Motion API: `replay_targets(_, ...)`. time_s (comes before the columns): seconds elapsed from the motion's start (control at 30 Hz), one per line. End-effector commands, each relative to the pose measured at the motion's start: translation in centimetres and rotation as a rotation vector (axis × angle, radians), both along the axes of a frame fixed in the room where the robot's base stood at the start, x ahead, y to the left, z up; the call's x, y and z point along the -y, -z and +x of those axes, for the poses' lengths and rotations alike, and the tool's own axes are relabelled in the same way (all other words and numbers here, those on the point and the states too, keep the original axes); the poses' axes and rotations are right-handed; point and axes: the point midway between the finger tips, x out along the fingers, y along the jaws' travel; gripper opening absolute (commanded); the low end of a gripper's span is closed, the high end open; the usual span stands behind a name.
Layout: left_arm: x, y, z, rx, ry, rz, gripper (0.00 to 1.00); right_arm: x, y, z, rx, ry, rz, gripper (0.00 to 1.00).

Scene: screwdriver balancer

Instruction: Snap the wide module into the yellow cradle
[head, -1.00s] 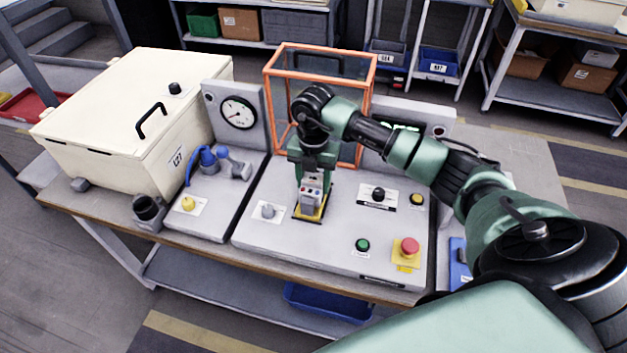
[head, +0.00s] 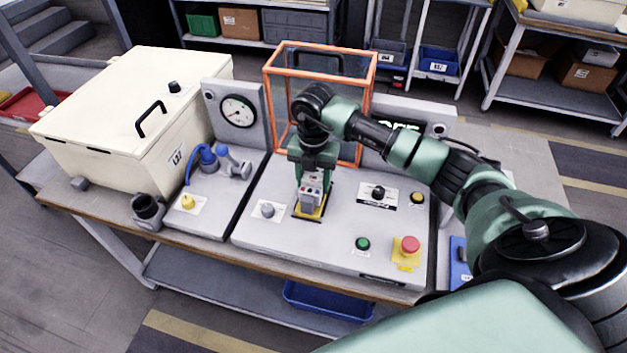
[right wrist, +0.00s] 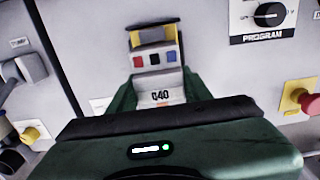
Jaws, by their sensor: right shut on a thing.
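The wide module is a grey block (head: 311,194) with red, dark and blue squares on its face. It stands upright at the yellow cradle (head: 322,211) on the grey panel. My right gripper (head: 313,176) is above it, shut on its upper part. In the right wrist view the module (right wrist: 157,80) shows a "040" label between the green fingers (right wrist: 158,104), and the yellow cradle (right wrist: 135,38) with its dark edge shows beyond it. I cannot tell whether the module's lower end is fully seated. My left gripper is not in view.
Near the cradle are a grey knob (head: 267,210), a black program knob (head: 378,193), a green button (head: 362,244) and a red stop button (head: 410,246). An orange-framed guard (head: 320,62) stands behind. A cream chest (head: 110,120) is at the left.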

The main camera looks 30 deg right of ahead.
Motion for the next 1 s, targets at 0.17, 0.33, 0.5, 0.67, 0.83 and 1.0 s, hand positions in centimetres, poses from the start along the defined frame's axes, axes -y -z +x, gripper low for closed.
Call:
replay_targets(0.17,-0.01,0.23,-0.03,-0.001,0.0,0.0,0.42,-0.03,0.44,-0.07,-0.003,0.0,0.0,0.0)
replay_targets(0.33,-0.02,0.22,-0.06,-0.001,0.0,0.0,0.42,-0.03,0.44,-0.07,-0.003,0.0,0.0,0.0)
replay_targets(0.5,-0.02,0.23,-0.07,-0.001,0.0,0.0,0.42,-0.01,0.42,-0.05,-0.002,0.0,-0.001,0.0)
replay_targets(0.67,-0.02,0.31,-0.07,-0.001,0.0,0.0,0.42,-0.01,0.53,-0.03,-0.001,0.0,0.0,0.0)
replay_targets(0.83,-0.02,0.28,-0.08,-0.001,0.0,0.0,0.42,-0.02,0.5,-0.04,-0.001,0.0,0.0,0.63)
replay_targets(1.0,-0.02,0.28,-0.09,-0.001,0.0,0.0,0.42,-0.02,0.5,-0.04,-0.001,0.0,0.0,0.74)
